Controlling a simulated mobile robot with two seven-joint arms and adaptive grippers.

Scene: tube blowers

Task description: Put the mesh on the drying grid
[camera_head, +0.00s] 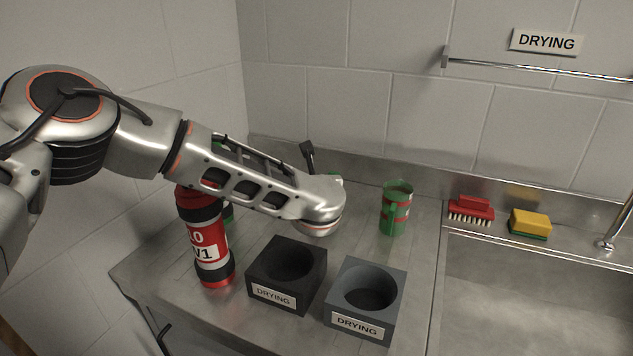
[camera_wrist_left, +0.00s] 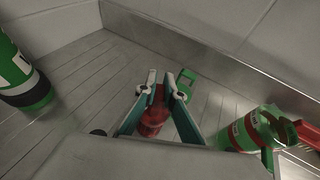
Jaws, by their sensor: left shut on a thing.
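My left gripper (camera_wrist_left: 166,82) is shut on a red-and-green part (camera_wrist_left: 154,116), whose red round body shows between the fingers in the left wrist view. In the head view my left wrist hides the fingers and most of that part. I cannot tell whether it is the mesh. A metal rail (camera_head: 540,68) is on the back wall under a DRYING sign (camera_head: 547,41). A dark block (camera_head: 262,274) and a grey block (camera_head: 342,294) with round holes also carry DRYING labels. I cannot tell which is the drying grid. My right gripper is not in view.
A red-and-black bottle (camera_head: 207,240) stands left of the blocks. A green bottle (camera_wrist_left: 14,68) stands at the left in the wrist view. A green-and-red canister (camera_head: 397,210) stands near the wall. A red brush (camera_head: 471,211) and yellow sponge (camera_head: 530,222) lie behind the sink (camera_head: 540,290).

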